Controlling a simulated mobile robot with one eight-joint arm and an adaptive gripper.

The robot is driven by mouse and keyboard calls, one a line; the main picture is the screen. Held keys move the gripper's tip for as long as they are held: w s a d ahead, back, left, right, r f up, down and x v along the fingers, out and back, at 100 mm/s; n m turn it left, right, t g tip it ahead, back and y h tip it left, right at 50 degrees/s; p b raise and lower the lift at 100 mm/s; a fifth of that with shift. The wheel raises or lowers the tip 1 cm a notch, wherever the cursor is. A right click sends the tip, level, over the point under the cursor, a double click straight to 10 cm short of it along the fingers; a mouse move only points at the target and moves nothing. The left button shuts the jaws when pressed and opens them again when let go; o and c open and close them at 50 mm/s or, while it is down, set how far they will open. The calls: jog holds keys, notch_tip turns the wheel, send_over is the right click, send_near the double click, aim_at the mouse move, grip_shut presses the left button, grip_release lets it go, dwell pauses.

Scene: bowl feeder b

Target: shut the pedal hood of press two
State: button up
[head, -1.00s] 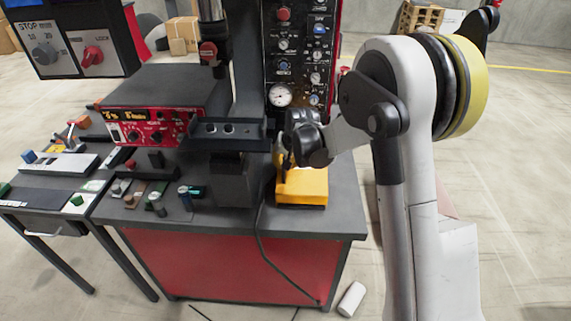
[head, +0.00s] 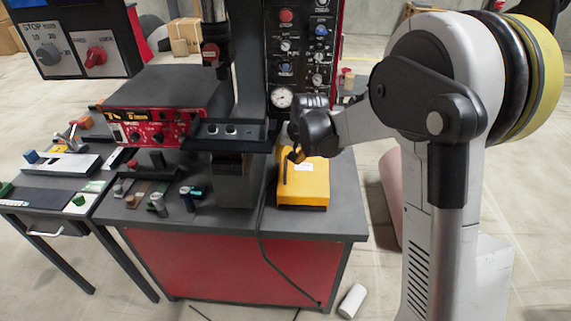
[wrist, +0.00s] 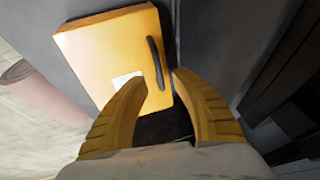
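The pedal hood (head: 305,184) is a yellow box on the right part of the dark bench top, with a white label. In the wrist view the hood (wrist: 110,60) shows its yellow face and a black bar handle (wrist: 154,60). My gripper (wrist: 163,77) is open. Its two yellowish fingers are spread on either side of the handle's lower end, and I cannot tell whether they touch it. In the head view my gripper (head: 294,154) is just above the hood and partly hides it. A dark patch shows between the fingers below the hood. How far the hood is open is unclear.
The press column (head: 244,80) and a control panel with a gauge (head: 282,97) stand close to the hood. A red control box (head: 155,128) and small bottles (head: 158,204) are to the left. A white cylinder (head: 352,300) lies on the floor. A black cable hangs down the bench front.

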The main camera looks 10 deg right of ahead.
jog(key=v, duration=0.6)
jog(key=shift+s+r, duration=0.1)
jog(key=shift+r, duration=0.05)
jog(key=s+r+n+t, duration=0.1)
jog(key=s+r, duration=0.3)
jog(key=s, duration=0.4)
jog(key=s+r, duration=0.4)
jog(key=s, duration=0.3)
jog(key=s+d+f+n+t+h, duration=0.1)
jog(key=s+d+f+n, duration=0.1)
jog(key=s, duration=1.2)
jog(key=shift+f, duration=0.25)
jog(key=shift+s, duration=0.15)
dwell(0.7)
